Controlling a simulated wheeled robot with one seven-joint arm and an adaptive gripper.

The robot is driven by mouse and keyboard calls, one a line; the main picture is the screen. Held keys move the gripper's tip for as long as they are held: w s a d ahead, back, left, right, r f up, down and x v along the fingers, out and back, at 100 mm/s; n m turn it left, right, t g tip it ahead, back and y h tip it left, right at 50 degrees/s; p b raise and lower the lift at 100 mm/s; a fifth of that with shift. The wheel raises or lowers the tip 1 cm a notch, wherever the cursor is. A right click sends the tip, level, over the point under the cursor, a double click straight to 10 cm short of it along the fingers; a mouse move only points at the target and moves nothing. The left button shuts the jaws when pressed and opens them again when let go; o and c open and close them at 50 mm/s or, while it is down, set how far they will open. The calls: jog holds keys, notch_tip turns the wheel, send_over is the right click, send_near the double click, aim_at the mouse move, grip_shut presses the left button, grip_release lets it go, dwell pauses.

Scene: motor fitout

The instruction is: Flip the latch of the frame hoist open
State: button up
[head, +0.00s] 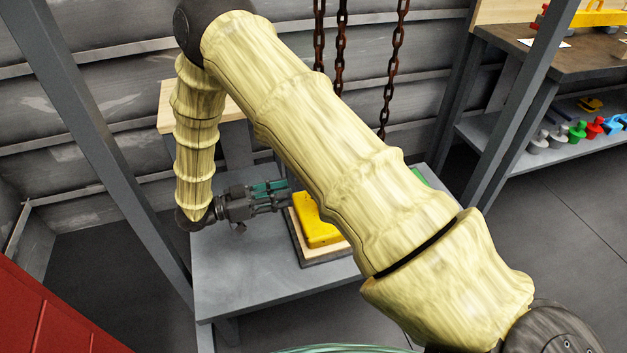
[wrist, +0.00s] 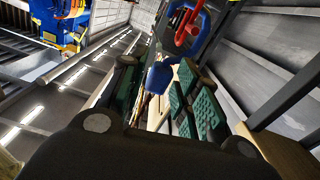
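In the wrist view a blue ring-shaped part (wrist: 205,28) with a red piece (wrist: 184,30) inside it hangs near the top, beyond my fingers. It looks like the hoist's hook and latch, but I cannot tell for sure. A blue flat part (wrist: 161,76) shows in the gap between my fingers; I cannot tell whether they touch it. My gripper (wrist: 158,95) has green pads set apart, and it is open. In the head view my gripper (head: 285,194) points right, beside the yellow block. My arm hides the hook and the fingertips' surroundings there.
Rusty chains (head: 341,45) hang at the back. A yellow block (head: 315,222) sits on a wooden-edged base on the grey table (head: 235,275). Grey frame posts (head: 100,150) stand on both sides. A shelf (head: 545,152) with coloured weights is at right. A red panel (head: 45,315) is at lower left.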

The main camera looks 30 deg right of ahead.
jog(key=x, duration=1)
jog(key=shift+s+d+b, duration=0.2)
jog(key=shift+b, duration=0.2)
grip_shut()
